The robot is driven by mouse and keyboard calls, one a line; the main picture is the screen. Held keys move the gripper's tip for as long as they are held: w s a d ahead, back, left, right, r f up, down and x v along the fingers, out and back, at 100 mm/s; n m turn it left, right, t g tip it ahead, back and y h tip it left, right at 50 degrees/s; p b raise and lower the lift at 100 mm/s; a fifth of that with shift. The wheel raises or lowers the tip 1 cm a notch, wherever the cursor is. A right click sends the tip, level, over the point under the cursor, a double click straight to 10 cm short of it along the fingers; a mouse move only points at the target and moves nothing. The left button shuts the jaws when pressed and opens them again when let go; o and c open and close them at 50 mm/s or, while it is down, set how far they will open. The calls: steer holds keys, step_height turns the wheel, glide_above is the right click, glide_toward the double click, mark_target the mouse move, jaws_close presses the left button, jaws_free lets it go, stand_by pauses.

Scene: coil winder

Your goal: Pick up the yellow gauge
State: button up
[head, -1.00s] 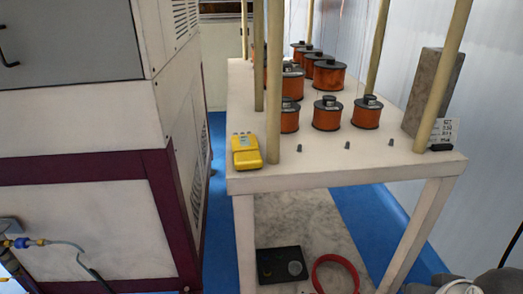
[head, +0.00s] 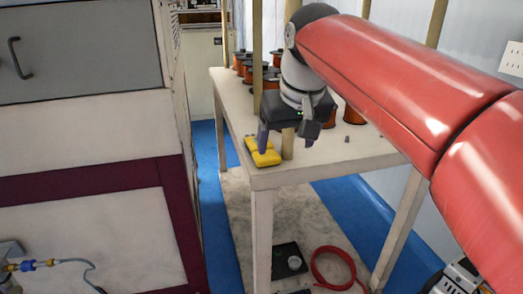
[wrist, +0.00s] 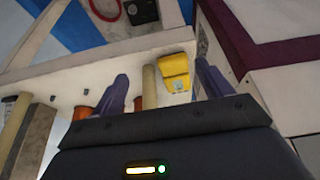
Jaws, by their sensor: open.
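The yellow gauge (head: 264,154) lies on the white table (head: 300,177) near its front left corner. In the wrist view the yellow gauge (wrist: 174,72) shows between my fingers, closer to the right one. My gripper (head: 286,140) is open and empty. It hangs over the table corner with its fingers pointing down, the left finger overlapping the gauge in the head view. In the wrist view my gripper (wrist: 163,84) has its two purple fingers spread wide. I cannot tell whether a finger touches the gauge.
A tan post (head: 287,150) stands close beside the gauge; it also shows between my fingers in the wrist view (wrist: 149,86). Several copper coils (head: 244,64) stand farther back. A large white cabinet (head: 80,120) is at the left. A red ring (head: 333,268) lies below the table.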

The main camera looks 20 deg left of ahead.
mark_target(270, 159)
steer(key=w+a+f, duration=0.1)
steer(key=f, duration=0.1)
steer(key=w+a+f, duration=0.1)
steer(key=f, duration=0.1)
steer(key=w+a+f+b, duration=0.1)
steer(key=a+f, duration=0.1)
steer(key=shift+w+f, duration=0.1)
steer(key=shift+f, duration=0.2)
steer(key=shift+r, duration=0.1)
steer(key=c, duration=1.2)
steer(key=shift+c, duration=0.2)
steer(key=shift+s+d+r, duration=0.15)
steer(key=shift+s+r, duration=0.05)
steer(key=shift+r, duration=0.4)
step_height(270, 159, up, 6)
steer(key=p, duration=0.1)
steer(key=s+d+b, duration=0.1)
steer(key=s+d, duration=0.4)
steer(key=s, duration=0.3)
steer(key=s+d+b, duration=0.2)
steer(key=s+d, duration=0.3)
steer(key=s, duration=0.3)
steer(key=shift+s, duration=0.35)
